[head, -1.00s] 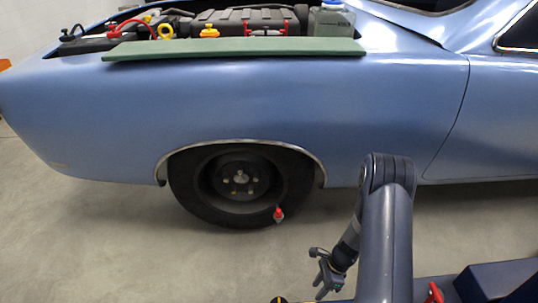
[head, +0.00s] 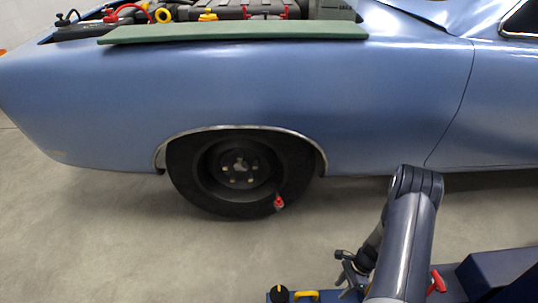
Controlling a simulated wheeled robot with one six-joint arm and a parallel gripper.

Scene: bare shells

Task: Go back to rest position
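My arm (head: 408,235) rises at the lower right, with its elbow up and its forearm running down behind it. My gripper (head: 350,280) hangs low, pointing downward over the dark blue surface at the bottom of the view. It is small and partly covered by the arm link, so I cannot tell whether its fingers are open or shut. I see nothing held in it.
A blue car (head: 250,95) with an open engine bay stands in front. A green mat (head: 235,32) lies along its fender. A red-topped item (head: 279,202) is at the front tyre (head: 200,195). A yellow handle (head: 306,295) and red item (head: 437,282) are near my gripper. Floor between is clear.

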